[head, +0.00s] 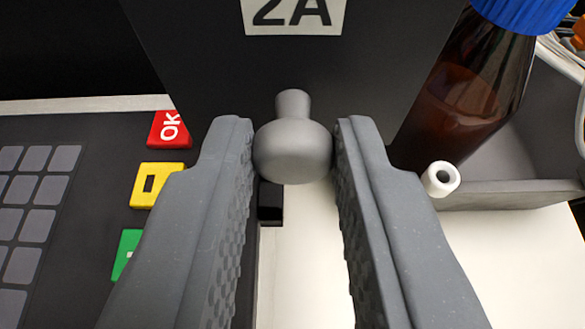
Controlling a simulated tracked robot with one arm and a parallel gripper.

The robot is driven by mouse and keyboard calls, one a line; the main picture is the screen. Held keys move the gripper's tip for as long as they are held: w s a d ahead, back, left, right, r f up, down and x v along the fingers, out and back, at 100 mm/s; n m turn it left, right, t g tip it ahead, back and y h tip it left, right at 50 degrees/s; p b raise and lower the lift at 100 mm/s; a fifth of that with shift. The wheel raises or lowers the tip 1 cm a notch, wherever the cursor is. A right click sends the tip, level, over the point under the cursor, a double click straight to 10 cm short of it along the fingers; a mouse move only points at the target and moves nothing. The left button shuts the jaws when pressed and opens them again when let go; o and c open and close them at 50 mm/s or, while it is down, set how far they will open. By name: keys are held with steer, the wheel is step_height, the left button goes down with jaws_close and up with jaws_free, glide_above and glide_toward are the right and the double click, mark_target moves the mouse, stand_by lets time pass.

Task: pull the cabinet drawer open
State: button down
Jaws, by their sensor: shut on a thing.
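A dark panel (210,60) with a white label reading "2A" (295,14) fills the upper middle of the head view. It appears to be the drawer front. A grey round knob (292,158) stands out from it on a short neck. My gripper (294,122) is shut on the knob, one finger on its left and one on its right. The drawer's sides and the rest of the cabinet are out of view, so I cannot tell how far it is open.
At right, a brown bottle (465,90) with a blue cap stands by a grey tray (520,192). A small white cylinder (440,179) is close to my right finger.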

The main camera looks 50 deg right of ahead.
steer(key=c, duration=1.3)
jaws_free()
steer(key=shift+o, duration=0.2)
steer(key=shift+a, duration=0.15)
steer(key=b+v, duration=0.2)
steer(key=v, duration=1.1)
steer(key=shift+s+a+r, duration=0.2)
steer(key=shift+s, duration=0.05)
